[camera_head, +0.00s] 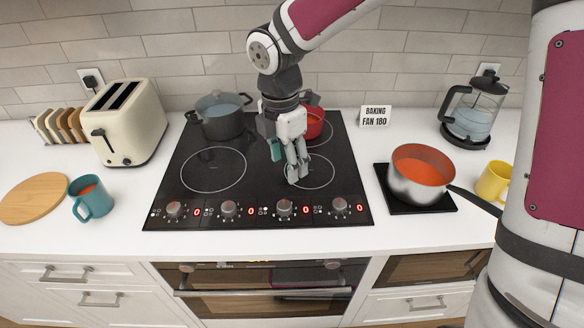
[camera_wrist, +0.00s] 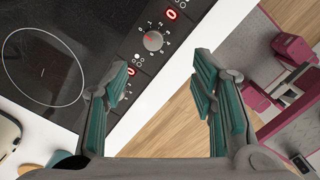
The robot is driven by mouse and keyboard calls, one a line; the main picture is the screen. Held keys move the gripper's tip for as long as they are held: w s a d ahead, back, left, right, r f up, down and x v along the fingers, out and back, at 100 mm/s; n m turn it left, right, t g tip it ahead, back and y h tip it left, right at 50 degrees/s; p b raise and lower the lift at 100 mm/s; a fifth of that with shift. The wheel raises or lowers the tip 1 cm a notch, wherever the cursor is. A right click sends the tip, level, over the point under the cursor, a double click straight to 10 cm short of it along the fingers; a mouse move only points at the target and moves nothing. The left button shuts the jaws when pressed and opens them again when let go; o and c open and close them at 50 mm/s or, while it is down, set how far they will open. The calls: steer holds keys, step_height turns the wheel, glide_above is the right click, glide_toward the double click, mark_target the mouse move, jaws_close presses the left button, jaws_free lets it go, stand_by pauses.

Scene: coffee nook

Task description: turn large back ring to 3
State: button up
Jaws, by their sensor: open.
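The black cooktop (camera_head: 262,190) has two rings showing in front. The back ones are mostly covered by a dark grey pot (camera_head: 219,118) on the left and a red pot (camera_head: 314,124) on the right. Several knobs stand along its front edge, including the left (camera_head: 173,208), second (camera_head: 228,208), third (camera_head: 284,207) and right (camera_head: 340,205) knobs; each display reads 0. My gripper (camera_head: 297,172) is open and empty above the front right ring. In the wrist view one knob (camera_wrist: 153,41) shows beyond the spread fingers, untouched; the left finger partly hides the panel.
A saucepan (camera_head: 418,184) of orange liquid sits on a black mat at right, its handle toward my body. A cream toaster (camera_head: 125,125) and teal mug (camera_head: 92,200) stand left. The counter strip before the knobs is clear.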

mark_target(284, 205)
steer(key=shift+n+y, duration=0.3)
steer(key=shift+n, duration=0.5)
steer(key=f, duration=1)
steer(key=w+f+p, duration=0.1)
steer(key=f, duration=0.4)
steer(key=shift+a+f, duration=0.25)
steer(key=shift+a, duration=0.1)
steer(key=c, duration=1.1)
